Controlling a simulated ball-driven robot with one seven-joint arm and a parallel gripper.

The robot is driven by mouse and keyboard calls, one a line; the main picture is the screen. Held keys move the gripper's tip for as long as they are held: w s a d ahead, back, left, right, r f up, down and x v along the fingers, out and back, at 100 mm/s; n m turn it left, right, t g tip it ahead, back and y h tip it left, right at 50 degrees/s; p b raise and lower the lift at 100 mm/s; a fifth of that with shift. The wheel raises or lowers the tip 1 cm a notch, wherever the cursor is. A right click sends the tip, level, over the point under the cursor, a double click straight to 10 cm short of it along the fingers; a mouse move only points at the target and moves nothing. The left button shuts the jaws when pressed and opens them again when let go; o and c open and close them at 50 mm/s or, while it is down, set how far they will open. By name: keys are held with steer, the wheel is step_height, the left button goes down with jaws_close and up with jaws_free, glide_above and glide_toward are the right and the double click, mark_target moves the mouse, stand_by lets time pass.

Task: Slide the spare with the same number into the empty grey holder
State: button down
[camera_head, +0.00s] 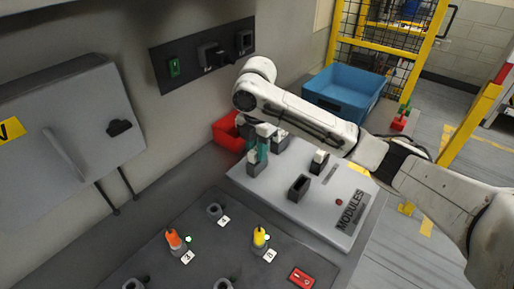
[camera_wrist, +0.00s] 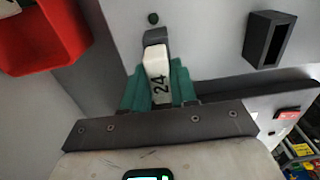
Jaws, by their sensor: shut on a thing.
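My gripper (camera_head: 261,152) is over the far left part of the light grey MODULES panel (camera_head: 335,212).
A dark board (camera_head: 215,250) with orange and yellow plugs lies in front. A red bin (camera_head: 228,132) is behind the panel, also left in the wrist view (camera_wrist: 40,35). A blue crate (camera_head: 345,92) stands farther back. A grey cabinet (camera_head: 70,140) is on the left wall.

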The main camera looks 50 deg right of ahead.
steer(key=shift+f, duration=0.45)
steer(key=c, duration=0.8)
jaws_free()
steer(key=shift+r, duration=0.1)
step_height(320, 180, up, 11)
steer(key=shift+f, duration=0.15)
